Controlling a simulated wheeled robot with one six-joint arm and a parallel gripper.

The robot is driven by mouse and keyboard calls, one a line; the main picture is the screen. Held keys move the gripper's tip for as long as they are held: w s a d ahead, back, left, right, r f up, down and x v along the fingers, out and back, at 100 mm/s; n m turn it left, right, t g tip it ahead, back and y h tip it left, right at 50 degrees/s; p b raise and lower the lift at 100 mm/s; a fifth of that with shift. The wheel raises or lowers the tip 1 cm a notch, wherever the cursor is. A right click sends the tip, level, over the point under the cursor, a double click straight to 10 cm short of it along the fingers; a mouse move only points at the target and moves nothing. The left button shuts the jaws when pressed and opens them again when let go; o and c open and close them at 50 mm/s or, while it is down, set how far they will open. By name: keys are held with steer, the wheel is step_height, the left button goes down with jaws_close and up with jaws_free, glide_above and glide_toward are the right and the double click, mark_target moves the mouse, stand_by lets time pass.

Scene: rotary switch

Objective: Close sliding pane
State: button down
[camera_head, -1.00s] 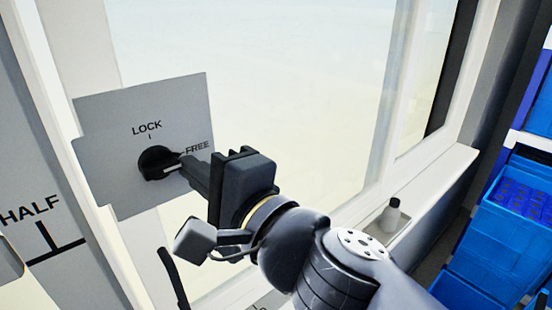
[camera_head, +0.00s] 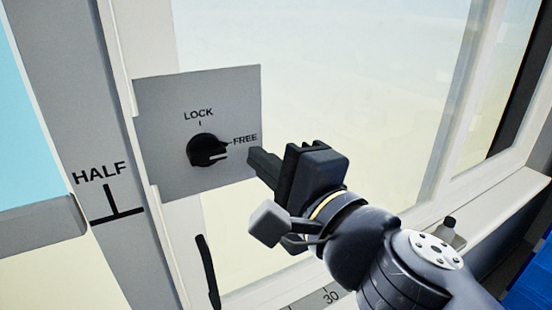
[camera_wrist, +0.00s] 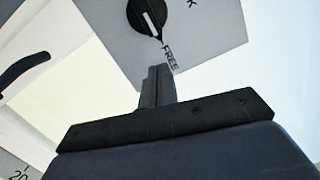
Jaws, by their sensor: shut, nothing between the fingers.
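The sliding pane (camera_head: 350,60) is a pale glass pane in a white frame and fills the middle of the head view. A grey plate (camera_head: 165,110) in front of it carries a black rotary knob (camera_head: 203,148), whose white mark points right, close to FREE. The knob also shows in the wrist view (camera_wrist: 147,17). A black curved handle (camera_head: 206,270) is below the plate, and it shows at left in the wrist view (camera_wrist: 22,72). My gripper (camera_head: 257,162) is shut and empty, right of the knob and apart from it. Its fingers (camera_wrist: 158,80) point toward the plate near FREE.
A grey post marked HALF (camera_head: 95,175) stands at left, with a grey block (camera_head: 40,228) beside it. A scale (camera_head: 325,296) with numbers runs along the bottom.

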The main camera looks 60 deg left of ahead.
steer(key=w+d, duration=0.1)
steer(key=d, duration=0.9)
steer(key=shift+w+f, duration=0.2)
steer(key=shift+f, duration=0.2)
steer(key=s+a, duration=0.1)
steer(key=a, duration=0.2)
steer(key=s+a, duration=0.1)
steer(key=a, duration=0.3)
steer(key=s+a+r+p, duration=0.1)
steer(key=a, duration=0.2)
steer(key=shift+s+a+r, duration=0.1)
steer(key=shift+s+a, duration=0.25)
steer(key=shift+s, duration=0.25)
